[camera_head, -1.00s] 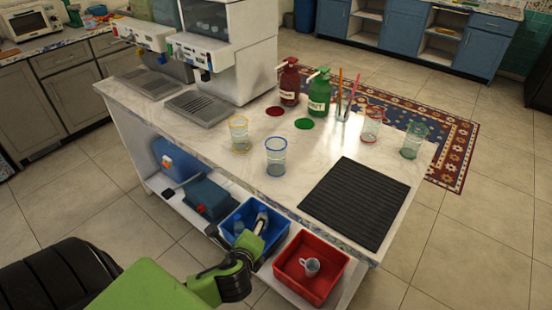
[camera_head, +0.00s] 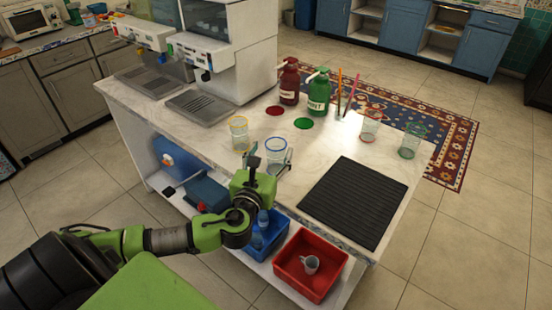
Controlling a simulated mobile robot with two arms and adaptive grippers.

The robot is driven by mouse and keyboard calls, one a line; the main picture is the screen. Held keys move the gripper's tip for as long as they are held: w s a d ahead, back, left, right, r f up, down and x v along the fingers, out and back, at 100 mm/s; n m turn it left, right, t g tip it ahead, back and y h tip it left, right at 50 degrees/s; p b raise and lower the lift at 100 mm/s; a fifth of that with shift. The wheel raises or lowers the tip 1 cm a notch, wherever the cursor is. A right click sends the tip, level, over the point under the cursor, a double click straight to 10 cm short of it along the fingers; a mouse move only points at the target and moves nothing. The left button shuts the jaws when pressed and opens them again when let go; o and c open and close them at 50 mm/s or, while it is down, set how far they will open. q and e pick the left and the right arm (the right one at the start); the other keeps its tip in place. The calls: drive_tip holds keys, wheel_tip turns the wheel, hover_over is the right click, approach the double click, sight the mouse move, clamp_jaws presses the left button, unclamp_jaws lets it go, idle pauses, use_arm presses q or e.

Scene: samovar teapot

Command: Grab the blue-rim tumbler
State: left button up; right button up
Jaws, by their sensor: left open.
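The blue-rim tumbler (camera_head: 277,146) is a clear glass standing upright on the near edge of the white counter, left of the black mat. My left gripper (camera_head: 268,160) is right in front of it, open, with its fingers on either side of the glass's near part as seen from here. The gripper hides the lower part of the tumbler. I cannot tell whether the fingers touch the glass. My right gripper is not in view.
A yellow-rim tumbler (camera_head: 239,134) stands close behind on the left. Red-rim (camera_head: 369,127) and green-rim (camera_head: 410,141) tumblers stand farther right. A ribbed black mat (camera_head: 352,203) lies on the counter. Red (camera_head: 289,84) and green (camera_head: 318,95) pump bottles stand behind.

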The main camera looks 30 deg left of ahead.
sight(276, 145)
use_arm(q)
drive_tip(key=shift+f+p+x, duration=0.15)
drive_tip(key=shift+f+x, duration=0.05)
drive_tip(key=shift+x, duration=0.7)
drive_tip(key=shift+f+p+x, duration=0.15)
drive_tip(key=shift+f+x, duration=0.05)
drive_tip(key=shift+x, duration=0.7)
drive_tip(key=shift+f+p+x, duration=0.15)
drive_tip(key=shift+x, duration=0.75)
drive_tip(key=shift+s, duration=0.1)
drive_tip(key=c, duration=1.4)
